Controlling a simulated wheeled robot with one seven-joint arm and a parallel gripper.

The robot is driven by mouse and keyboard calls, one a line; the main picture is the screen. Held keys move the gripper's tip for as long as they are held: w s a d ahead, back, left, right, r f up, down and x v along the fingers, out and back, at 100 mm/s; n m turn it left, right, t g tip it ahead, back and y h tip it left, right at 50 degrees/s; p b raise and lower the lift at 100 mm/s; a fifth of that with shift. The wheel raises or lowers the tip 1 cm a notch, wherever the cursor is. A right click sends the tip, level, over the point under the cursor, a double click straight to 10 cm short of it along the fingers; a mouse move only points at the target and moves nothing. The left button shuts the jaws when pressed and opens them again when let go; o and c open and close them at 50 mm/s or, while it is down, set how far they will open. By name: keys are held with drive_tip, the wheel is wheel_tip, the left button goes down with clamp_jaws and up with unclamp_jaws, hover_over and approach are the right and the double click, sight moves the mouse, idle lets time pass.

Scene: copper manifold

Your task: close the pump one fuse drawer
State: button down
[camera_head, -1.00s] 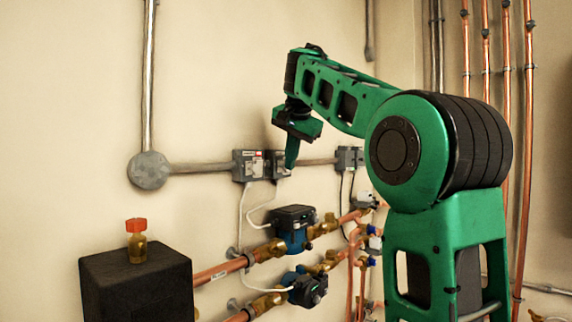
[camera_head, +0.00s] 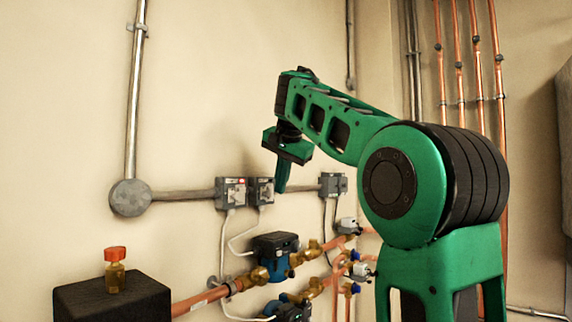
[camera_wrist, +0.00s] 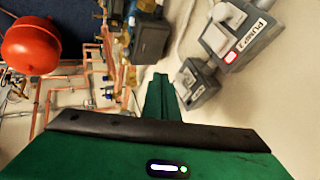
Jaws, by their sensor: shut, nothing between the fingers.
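Two grey fuse boxes sit side by side on the wall conduit in the head view: a left box (camera_head: 231,194) with a red light and a right box (camera_head: 261,191). In the wrist view, the box with the lit red switch (camera_wrist: 240,32) carries a label starting "PUMP"; I cannot read its number surely. The other box (camera_wrist: 198,82) is closer to my fingers. Its drawer's position is too small to tell. My gripper (camera_head: 282,188) is shut and empty, pointing down just right of the right box. The closed fingers (camera_wrist: 163,98) show in the wrist view.
Another grey box (camera_head: 333,184) sits further right on the conduit. Pumps (camera_head: 275,255) and copper pipes lie below. A red vessel (camera_wrist: 30,45) shows in the wrist view. The wall above the boxes is clear.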

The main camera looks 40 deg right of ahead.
drive_tip(key=shift+s+d+r, duration=0.15)
drive_tip(key=shift+s+r, duration=1.25)
drive_tip(key=shift+r, duration=0.1)
drive_tip(key=shift+v, duration=2.15)
drive_tip(key=shift+w+r, duration=0.1)
drive_tip(key=shift+w, duration=0.05)
